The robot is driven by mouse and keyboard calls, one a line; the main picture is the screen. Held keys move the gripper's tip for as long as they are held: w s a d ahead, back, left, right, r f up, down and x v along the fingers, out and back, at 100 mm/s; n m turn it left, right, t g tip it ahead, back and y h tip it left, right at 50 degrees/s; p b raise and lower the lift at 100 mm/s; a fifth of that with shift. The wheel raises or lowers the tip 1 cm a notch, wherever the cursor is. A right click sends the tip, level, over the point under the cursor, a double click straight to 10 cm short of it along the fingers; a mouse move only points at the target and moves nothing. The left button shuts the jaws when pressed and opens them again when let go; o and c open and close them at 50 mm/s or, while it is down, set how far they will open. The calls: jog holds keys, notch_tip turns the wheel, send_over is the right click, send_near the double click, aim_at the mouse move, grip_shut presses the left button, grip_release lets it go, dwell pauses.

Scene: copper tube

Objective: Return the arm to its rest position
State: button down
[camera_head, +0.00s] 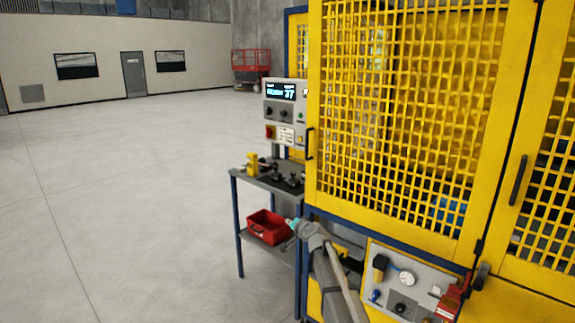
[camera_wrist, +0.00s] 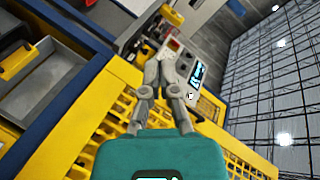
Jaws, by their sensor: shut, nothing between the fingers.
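My gripper (camera_wrist: 160,58) shows in the wrist view. Its two grey fingers come together at the tips with nothing between them, in front of the teal gripper body. In the head view my grey arm rises from the bottom, in front of the yellow cage (camera_head: 408,120), beside the small workbench (camera_head: 240,176). Its end, with a teal part, is near the bench's right side and the red bin (camera_head: 268,228); the fingers cannot be made out there.
A control panel (camera_head: 285,112) with a lit screen stands behind the bench. Small dark fixtures and a yellow item (camera_head: 252,163) are on the bench top. A gauge panel (camera_head: 405,280) is at lower right. The floor at left is clear.

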jog(key=s+d+f+n+g+h, duration=0.1)
jog(key=s+d+f+g, duration=0.3)
jog(key=s, duration=1)
jog(key=s+d+f+n+g+h, duration=0.2)
jog(key=s+d+f+g+h, duration=0.1)
jog(key=s, duration=1)
jog(key=s+d+f+n+g+h, duration=0.2)
jog(key=s+d+f+g, duration=0.4)
jog(key=s, duration=0.8)
jog(key=d, duration=0.3)
jog(key=shift+s+f+h, duration=0.2)
jog(key=shift+s+h, duration=0.1)
jog(key=shift+h, duration=0.1)
jog(key=shift+w, duration=0.1)
